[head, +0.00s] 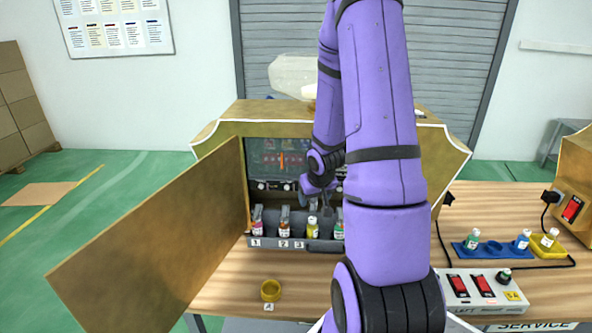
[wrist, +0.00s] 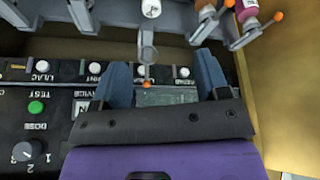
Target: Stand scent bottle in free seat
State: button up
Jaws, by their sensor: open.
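A dark rack (head: 268,243) stands inside the open golden cabinet, with seats labelled 1, 2 and 3 in view. It holds a pink bottle (head: 257,228), an orange-toned bottle (head: 284,229), a yellow bottle (head: 312,228) and a green bottle (head: 339,229). My arm hides its right part. My gripper (wrist: 163,78) is open, its blue fingers apart, in front of the button panel. An orange-tipped lever (wrist: 147,84) shows between the fingers. Bottles are cut off at the top of the wrist view. I see nothing gripped.
The cabinet door (head: 160,240) is swung open at left. At right, a blue tray (head: 490,249) holds green and blue bottles; a yellow tray (head: 550,251) holds another. A switch box (head: 485,291) stands in front.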

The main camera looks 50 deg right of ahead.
jog(key=a+r+n, duration=0.1)
jog(key=a+r, duration=0.6)
jog(key=r, duration=0.3)
jog(key=a+r+n, duration=0.1)
jog(key=a+r, duration=0.5)
jog(key=r, duration=0.4)
jog(key=s+a+r+n+y, duration=0.1)
jog(key=s+a+r, duration=0.4)
jog(key=s+a, duration=0.2)
jog(key=s+a+r+n+t+y, duration=0.1)
jog(key=s+a+r+n, duration=0.1)
jog(key=s+a+r, duration=0.4)
jog(key=s+a, duration=0.1)
jog(key=s, duration=0.1)
jog(key=shift+s+a, duration=0.3)
jog(key=shift+c, duration=0.4)
